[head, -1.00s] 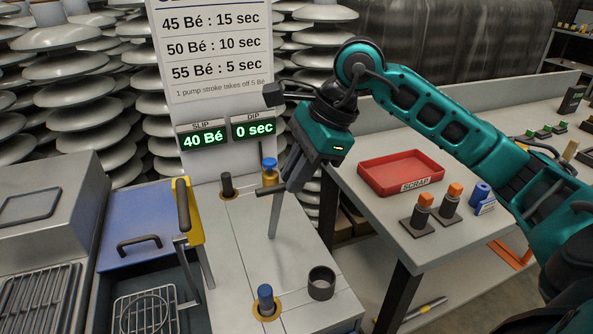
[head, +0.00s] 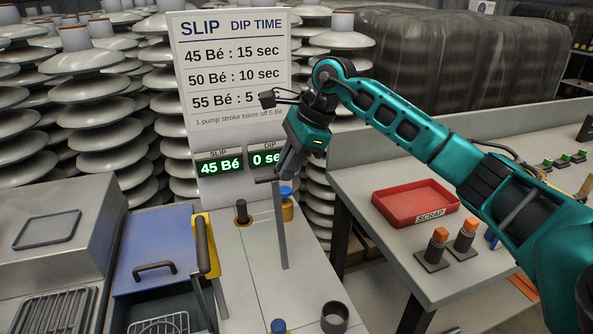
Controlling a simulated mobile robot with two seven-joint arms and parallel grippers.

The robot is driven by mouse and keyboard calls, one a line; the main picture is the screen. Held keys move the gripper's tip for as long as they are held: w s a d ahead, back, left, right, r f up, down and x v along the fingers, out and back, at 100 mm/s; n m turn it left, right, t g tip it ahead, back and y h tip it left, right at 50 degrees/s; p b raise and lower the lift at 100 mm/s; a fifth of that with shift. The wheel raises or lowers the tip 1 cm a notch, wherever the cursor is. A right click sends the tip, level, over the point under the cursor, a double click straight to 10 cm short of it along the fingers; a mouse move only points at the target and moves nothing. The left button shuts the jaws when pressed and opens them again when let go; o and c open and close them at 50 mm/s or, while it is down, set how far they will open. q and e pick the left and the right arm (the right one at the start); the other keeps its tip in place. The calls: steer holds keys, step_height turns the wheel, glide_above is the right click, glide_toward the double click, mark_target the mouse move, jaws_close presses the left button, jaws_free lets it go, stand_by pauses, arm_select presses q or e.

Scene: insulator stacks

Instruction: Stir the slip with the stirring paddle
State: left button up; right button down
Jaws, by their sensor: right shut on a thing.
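My right gripper (head: 287,172) is shut on the grey stirring paddle, near its top crossbar. The paddle's shaft (head: 281,228) hangs down nearly upright in front of the grey cabinet top (head: 250,265); I cannot tell whether its lower end touches that top. The slip itself does not show as a liquid. The slip display (head: 219,165) reads 45 Bé. The dip display (head: 268,158) is partly hidden by my arm and shows 0. My left gripper is not in view.
A sign (head: 230,70) lists dip times. A blue lid (head: 155,245) with a black handle and a yellow lever part (head: 207,243) lie left. A red scrap tray (head: 415,205) sits on the right bench.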

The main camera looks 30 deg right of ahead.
steer(key=shift+w+d+f, duration=0.1)
steer(key=shift+w+d, duration=0.15)
steer(key=shift+w, duration=0.5)
steer(key=shift+w+d+f, duration=0.1)
steer(key=shift+w+d, duration=0.15)
steer(key=shift+w, duration=0.65)
steer(key=c, duration=1.3)
jaws_free()
steer(key=shift+w+f, duration=0.2)
steer(key=shift+w, duration=0.1)
steer(key=shift+o, duration=0.7)
steer(key=shift+w+f, duration=0.2)
steer(key=shift+o, duration=0.2)
steer(key=shift+s, duration=0.15)
steer(key=v, duration=1.3)
steer(key=shift+s+r, duration=0.15)
steer(key=shift+a, duration=0.1)
